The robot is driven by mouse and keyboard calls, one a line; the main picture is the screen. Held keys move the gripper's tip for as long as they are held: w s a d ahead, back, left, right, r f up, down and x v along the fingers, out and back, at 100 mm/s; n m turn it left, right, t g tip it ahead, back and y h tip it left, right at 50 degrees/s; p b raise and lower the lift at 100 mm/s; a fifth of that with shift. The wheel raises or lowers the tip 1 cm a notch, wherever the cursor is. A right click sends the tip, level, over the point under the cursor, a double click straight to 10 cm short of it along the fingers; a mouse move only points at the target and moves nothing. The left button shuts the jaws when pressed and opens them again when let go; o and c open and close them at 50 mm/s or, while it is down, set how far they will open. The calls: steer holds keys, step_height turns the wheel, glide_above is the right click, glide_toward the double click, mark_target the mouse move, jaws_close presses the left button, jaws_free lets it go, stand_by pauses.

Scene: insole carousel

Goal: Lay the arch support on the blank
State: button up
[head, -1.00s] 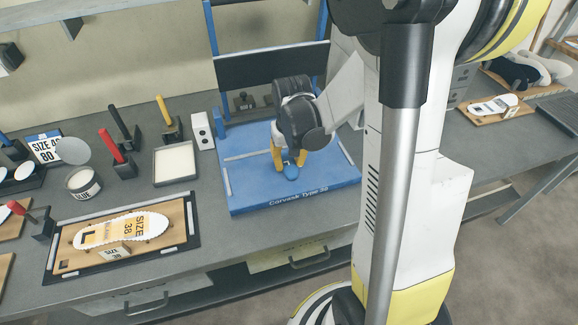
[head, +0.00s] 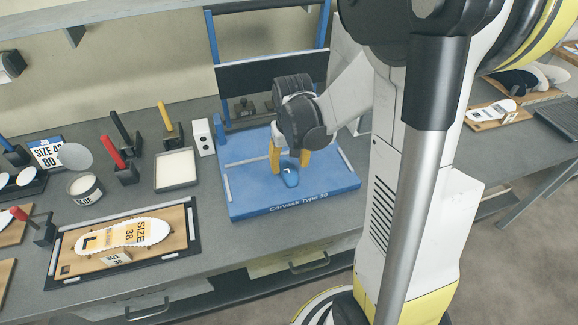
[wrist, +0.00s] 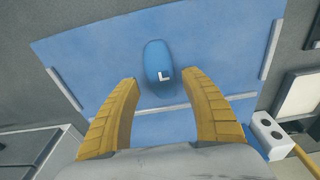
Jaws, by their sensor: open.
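The arch support (head: 291,178) is a small blue oval piece with a white L. It lies on the blue Corvask Type 30 platform (head: 250,197); it also shows in the wrist view (wrist: 156,58), just beyond my fingertips. My gripper (head: 290,158) is open and empty, with yellow fingers spread just behind and above the piece, apart from it. In the wrist view my gripper (wrist: 158,80) has a clear gap between its fingers. The blank (head: 122,235) is a white-edged insole printed L and SIZE 38, on a wooden board at the front left.
A small size 38 card (head: 116,259) sits at the blank's front edge. A two-holed white block (wrist: 268,130) stands beside the platform.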

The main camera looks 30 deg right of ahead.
step_height(320, 180, up, 9)
steer(key=s+p, duration=0.1)
steer(key=p, duration=0.2)
steer(key=s+a+r+n+t, duration=0.3)
steer(key=s+a+r+t, duration=0.2)
steer(key=s+a+r, duration=0.4)
steer(key=a, duration=0.3)
steer(key=shift+a, duration=0.25)
steer(key=shift+o, duration=1.3)
steer(key=shift+s+a+r+t+y, duration=0.1)
steer(key=shift+s+a+t+y, duration=0.2)
steer(key=m+g, duration=0.3)
steer(key=g, duration=0.4)
glide_above(291, 175)
step_height(291, 175, down, 11)
steer(key=f+b, duration=0.1)
steer(key=f, duration=0.1)
steer(key=f+b, duration=0.1)
steer(key=f, duration=0.2)
steer(key=shift+d+b, duration=0.2)
steer(key=shift+b, duration=0.2)
steer(key=f+b, duration=0.1)
steer(key=f, duration=0.1)
steer(key=f+b, duration=0.2)
steer(key=f, duration=0.1)
steer(key=shift+a+f, duration=0.25)
steer(key=shift+f, duration=0.05)
steer(key=shift+r, duration=0.1)
steer(key=shift+c, duration=0.5)
